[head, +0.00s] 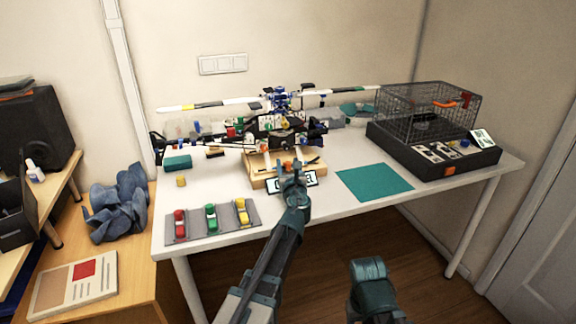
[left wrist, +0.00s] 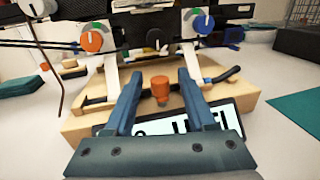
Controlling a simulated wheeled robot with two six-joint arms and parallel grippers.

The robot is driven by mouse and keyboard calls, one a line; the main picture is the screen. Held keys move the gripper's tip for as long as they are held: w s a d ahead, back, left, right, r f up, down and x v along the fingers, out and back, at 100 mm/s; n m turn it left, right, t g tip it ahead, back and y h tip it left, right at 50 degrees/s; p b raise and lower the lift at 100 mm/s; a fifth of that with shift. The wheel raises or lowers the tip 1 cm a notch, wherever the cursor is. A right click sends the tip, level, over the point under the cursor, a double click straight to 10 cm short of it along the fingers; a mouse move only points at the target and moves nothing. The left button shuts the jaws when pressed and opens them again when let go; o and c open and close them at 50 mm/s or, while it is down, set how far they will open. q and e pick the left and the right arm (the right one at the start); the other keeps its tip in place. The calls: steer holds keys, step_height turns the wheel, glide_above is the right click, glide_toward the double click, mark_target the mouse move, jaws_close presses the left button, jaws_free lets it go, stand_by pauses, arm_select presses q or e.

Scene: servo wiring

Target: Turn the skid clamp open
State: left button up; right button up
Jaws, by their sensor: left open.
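A light wooden stand (head: 260,181) at the front of the white table carries the model helicopter (head: 280,125). An orange knob (left wrist: 160,90), seemingly the skid clamp's, rises from the stand in the left wrist view, with a dark rod lying behind it. My left gripper (head: 293,172) is over the front of the stand. In the left wrist view its fingers (left wrist: 160,76) are open, one on each side of the knob with a gap on both sides. Whether they are level with the knob is unclear.
A label plate (left wrist: 185,126) leans at the stand's front. A grey tray (head: 190,238) with coloured items lies left. A teal mat (head: 374,182) and wire cage (head: 425,108) are right.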

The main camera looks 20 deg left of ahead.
arm_select(q)
jaws_close()
stand_by(0.3)
steer(key=n+y, duration=0.1)
steer(key=n+g+y, duration=0.1)
steer(key=shift+w+d+g+y, duration=0.2)
steer(key=shift+g+y, duration=0.1)
steer(key=shift+y, duration=0.1)
steer(key=n+g+y, duration=0.4)
steer(key=y, duration=0.1)
steer(key=shift+w+g, duration=0.1)
steer(key=shift+g, duration=0.2)
steer(key=n+g+y, duration=0.1)
steer(key=n+g, duration=0.1)
steer(key=n+g+y, duration=0.1)
steer(key=n+g, duration=0.1)
steer(key=g, duration=0.1)
steer(key=shift+a+y, duration=0.15)
steer(key=shift+y, duration=0.15)
steer(key=shift+s+n+g, duration=0.2)
steer(key=shift+n+g, duration=0.7)
steer(key=shift+g, duration=0.5)
steer(key=shift+s, duration=0.1)
jaws_free()
